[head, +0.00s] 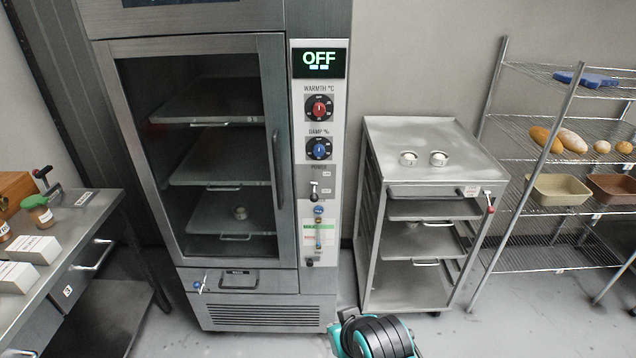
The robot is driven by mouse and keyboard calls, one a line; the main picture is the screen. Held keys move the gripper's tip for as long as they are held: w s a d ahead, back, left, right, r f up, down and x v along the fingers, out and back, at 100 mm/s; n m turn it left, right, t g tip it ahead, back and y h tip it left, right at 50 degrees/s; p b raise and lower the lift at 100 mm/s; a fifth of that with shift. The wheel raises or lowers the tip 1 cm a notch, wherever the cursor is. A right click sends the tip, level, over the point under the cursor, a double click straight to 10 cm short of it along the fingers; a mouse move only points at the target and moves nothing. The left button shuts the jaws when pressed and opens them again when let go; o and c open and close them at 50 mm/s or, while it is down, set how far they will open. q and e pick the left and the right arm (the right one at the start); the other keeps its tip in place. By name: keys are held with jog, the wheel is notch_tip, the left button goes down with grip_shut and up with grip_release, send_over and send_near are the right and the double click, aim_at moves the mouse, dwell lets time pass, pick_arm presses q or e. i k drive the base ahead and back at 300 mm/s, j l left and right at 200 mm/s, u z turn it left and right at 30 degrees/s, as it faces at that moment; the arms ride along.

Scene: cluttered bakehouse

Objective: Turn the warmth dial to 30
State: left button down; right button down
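The warmth dial (319,107) is a red knob on a black round scale, under the label "WARMTH °C" on the proving cabinet's control panel. Its exact setting is too small to read. The display (319,63) above it shows "OFF" in green-white letters. Below the warmth dial is a blue damp dial (319,149). A power lever (314,190) sits lower on the panel. A teal and black part of my arm shows at the bottom edge, well below the panel. No fingertips of either gripper are visible.
The cabinet's glass door (205,150) is shut, with trays inside. A steel trolley (425,145) with two small white round items stands right of it. A wire rack (560,125) with loaves is at far right. A steel bench (75,220) is at left. Floor between is clear.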

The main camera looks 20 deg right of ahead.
aim_at(319, 109)
jog(key=i+l+z, duration=0.1)
jog(key=z, duration=0.7)
